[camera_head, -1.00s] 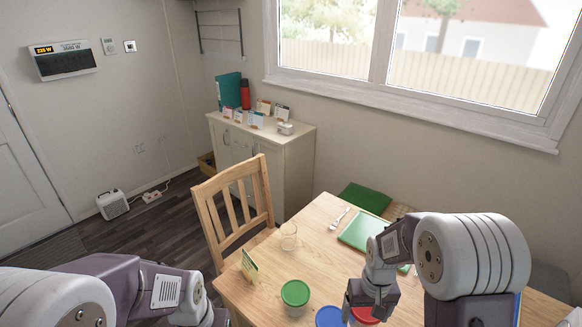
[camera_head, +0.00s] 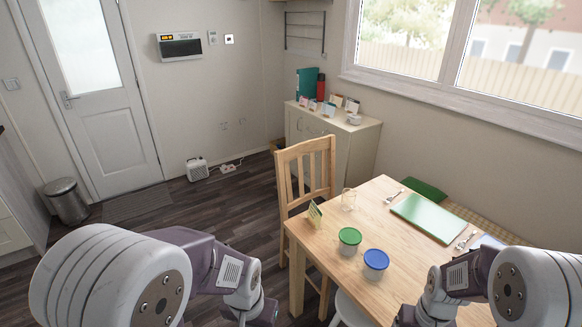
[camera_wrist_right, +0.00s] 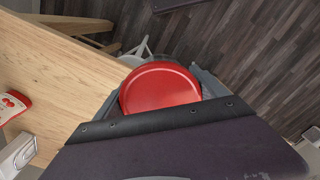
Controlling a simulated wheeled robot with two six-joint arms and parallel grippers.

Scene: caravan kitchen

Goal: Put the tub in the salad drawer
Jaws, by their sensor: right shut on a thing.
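The tub with a red lid (camera_wrist_right: 160,88) shows in the right wrist view, lid towards the camera. My right gripper (camera_wrist_right: 158,98) is shut on it, with a finger at each side. The tub appears past the table's edge, with floor and a white stool behind it. In the head view my right gripper (camera_head: 408,317) is at the bottom edge, right of centre, and the red tub is hidden there. My left gripper (camera_head: 262,314) is partly cut off at the bottom edge; its fingertips are out of frame. No salad drawer is in view.
The wooden table (camera_head: 330,240) bears a green-lidded tub (camera_head: 349,240), a blue-lidded tub (camera_head: 375,264), a glass (camera_head: 348,199) and a green board (camera_head: 429,217). A wooden chair (camera_head: 305,170) stands at its left. Open floor (camera_head: 225,205) lies left, with a bin (camera_head: 66,200) by the door.

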